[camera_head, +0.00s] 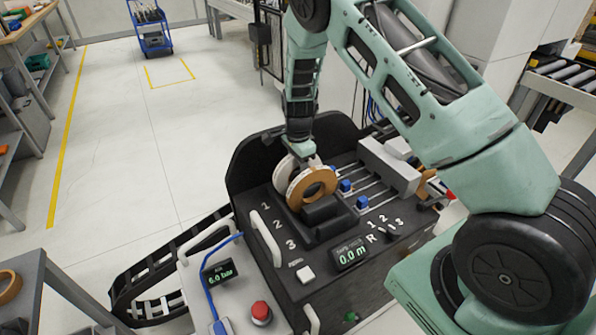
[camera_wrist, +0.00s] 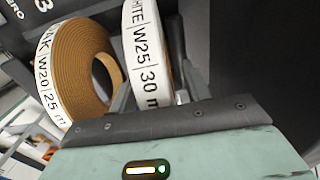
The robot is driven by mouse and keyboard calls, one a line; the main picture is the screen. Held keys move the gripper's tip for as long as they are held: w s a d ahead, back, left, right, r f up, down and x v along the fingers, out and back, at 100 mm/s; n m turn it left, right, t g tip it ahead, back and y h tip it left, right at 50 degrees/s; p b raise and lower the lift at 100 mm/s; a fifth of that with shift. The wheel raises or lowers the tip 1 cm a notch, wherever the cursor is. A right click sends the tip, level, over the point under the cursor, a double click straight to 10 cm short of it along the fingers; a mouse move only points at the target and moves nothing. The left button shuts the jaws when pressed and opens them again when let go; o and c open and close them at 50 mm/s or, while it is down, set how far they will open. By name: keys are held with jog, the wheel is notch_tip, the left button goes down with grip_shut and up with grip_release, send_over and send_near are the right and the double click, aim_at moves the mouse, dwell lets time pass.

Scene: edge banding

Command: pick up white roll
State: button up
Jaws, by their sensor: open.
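The white roll (camera_wrist: 148,55) is labelled "WHITE W25 30 m" in the wrist view. It stands upright on the black machine, and part of it shows in the head view (camera_head: 283,174) behind a brown-cored roll (camera_head: 312,187). My gripper (camera_head: 302,160) points down at the tops of the rolls. In the wrist view its open fingers appear on either side of the white roll's edge; contact cannot be told. The brown-cored roll (camera_wrist: 75,70), labelled "W20 25 m", stands just left of the white roll there.
The black machine (camera_head: 255,235) has slots numbered 1 to 3, blue clamps (camera_head: 346,186), a white handle (camera_head: 265,238) and a display (camera_head: 349,254). A control box with a red button (camera_head: 261,312) is in front. A black cable chain (camera_head: 165,265) lies left. Open floor is beyond.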

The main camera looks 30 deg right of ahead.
jog(key=shift+f, duration=0.2)
grip_shut()
jog(key=shift+r, duration=0.15)
